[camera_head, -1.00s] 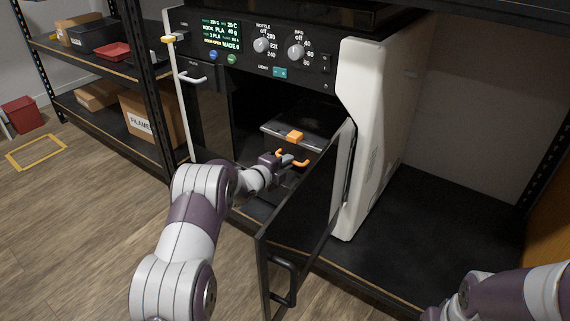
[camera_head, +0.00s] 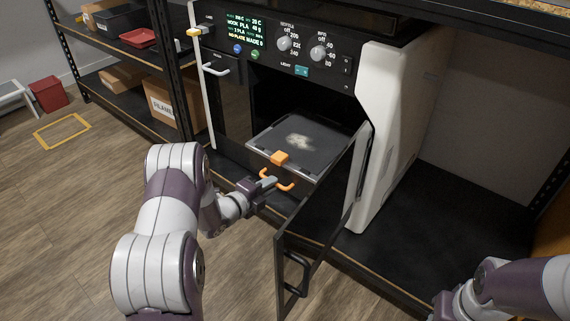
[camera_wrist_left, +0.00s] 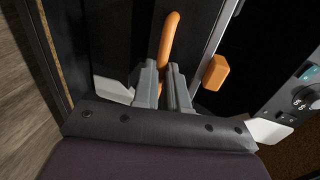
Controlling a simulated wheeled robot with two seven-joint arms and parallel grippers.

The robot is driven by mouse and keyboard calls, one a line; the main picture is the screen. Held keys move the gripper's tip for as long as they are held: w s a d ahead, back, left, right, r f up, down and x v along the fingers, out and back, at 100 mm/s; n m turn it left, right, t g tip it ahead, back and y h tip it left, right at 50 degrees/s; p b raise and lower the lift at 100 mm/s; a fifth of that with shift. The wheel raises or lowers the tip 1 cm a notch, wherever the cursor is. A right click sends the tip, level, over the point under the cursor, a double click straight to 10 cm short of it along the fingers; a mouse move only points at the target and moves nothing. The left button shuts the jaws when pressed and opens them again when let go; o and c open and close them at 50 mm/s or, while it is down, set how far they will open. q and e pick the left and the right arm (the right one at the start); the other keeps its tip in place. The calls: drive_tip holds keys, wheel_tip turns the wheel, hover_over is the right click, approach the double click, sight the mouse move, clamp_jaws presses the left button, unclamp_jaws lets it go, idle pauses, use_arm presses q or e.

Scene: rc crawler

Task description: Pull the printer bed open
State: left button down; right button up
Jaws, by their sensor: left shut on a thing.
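The printer bed (camera_head: 322,153) is a dark flat plate with a light frame and a pale smudge on top. It sticks out of the printer's opening toward me. An orange block (camera_head: 279,158) sits on its front edge, and an orange handle (camera_head: 287,187) hangs below that edge. My left gripper (camera_head: 269,183) is shut on the orange handle. In the left wrist view the two fingers (camera_wrist_left: 165,85) close around the orange handle (camera_wrist_left: 170,38), with the orange block (camera_wrist_left: 215,72) to their right. My right gripper's fingertips do not show; only its arm is at the lower right.
The printer's dark door (camera_head: 322,220) stands open to the right of my left gripper, with a black handle (camera_head: 296,274). The control panel (camera_head: 285,45) is above the opening. A shelf with a cardboard box (camera_head: 172,104) stands at the left. The floor in front is clear.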

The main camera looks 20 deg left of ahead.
use_arm(q)
drive_tip(key=f+p+v, duration=0.2)
drive_tip(key=v, duration=0.7)
drive_tip(key=shift+s, duration=0.35)
drive_tip(key=shift+a, duration=0.1)
drive_tip(key=c, duration=1.2)
unclamp_jaws()
drive_tip(key=shift+o, duration=0.2)
drive_tip(key=p+v, duration=0.6)
drive_tip(key=v, duration=0.6)
drive_tip(key=shift+s, duration=0.35)
drive_tip(key=shift+a+r, duration=0.1)
drive_tip(key=shift+a, duration=0.05)
